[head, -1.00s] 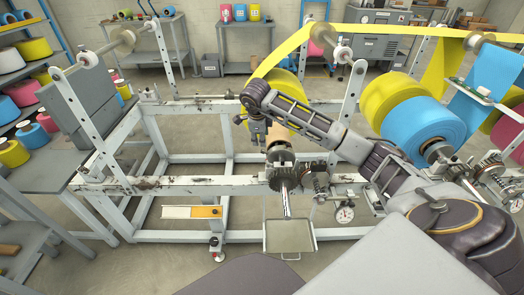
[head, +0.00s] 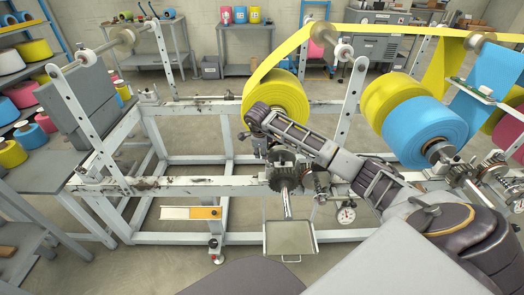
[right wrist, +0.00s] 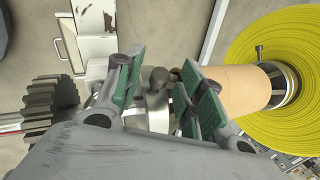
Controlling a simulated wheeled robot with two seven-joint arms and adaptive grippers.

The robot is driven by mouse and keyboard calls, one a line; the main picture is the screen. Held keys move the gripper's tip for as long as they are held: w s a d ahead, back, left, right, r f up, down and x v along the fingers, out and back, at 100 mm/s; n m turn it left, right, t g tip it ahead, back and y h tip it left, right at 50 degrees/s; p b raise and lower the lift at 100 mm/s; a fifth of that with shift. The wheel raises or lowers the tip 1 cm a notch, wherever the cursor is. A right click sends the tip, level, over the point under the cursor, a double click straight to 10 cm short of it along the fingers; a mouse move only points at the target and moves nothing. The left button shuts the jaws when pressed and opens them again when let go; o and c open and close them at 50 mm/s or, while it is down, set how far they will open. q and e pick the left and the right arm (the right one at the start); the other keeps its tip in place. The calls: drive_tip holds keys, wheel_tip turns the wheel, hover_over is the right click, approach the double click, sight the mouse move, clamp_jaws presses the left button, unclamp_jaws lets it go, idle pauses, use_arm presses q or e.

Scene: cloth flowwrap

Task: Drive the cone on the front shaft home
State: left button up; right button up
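The front shaft (head: 287,205) carries a toothed gear (head: 285,172) near its rail bearing. The gear also shows at the left of the right wrist view (right wrist: 48,105). My right gripper (head: 262,150) is low, just behind the gear. In the right wrist view its green-padded fingers (right wrist: 165,88) are apart, one on each side of a dark grey knob (right wrist: 158,76) on a pale metal piece (right wrist: 152,108), probably the cone. I see no clear contact. A tan core (right wrist: 240,88) with a yellow roll (right wrist: 300,75) lies to the right. My left gripper is out of view.
The yellow roll (head: 276,97) stands behind my right gripper. A blue roll (head: 425,132) is to the right. The frame's left half is open.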

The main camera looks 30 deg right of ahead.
clamp_jaws()
idle(0.3)
drive_tip(key=shift+w+d+r, duration=0.1)
drive_tip(key=shift+w+d, duration=0.25)
drive_tip(key=shift+w, duration=0.2)
drive_tip(key=shift+w+d, duration=0.7)
drive_tip(key=shift+w, duration=0.35)
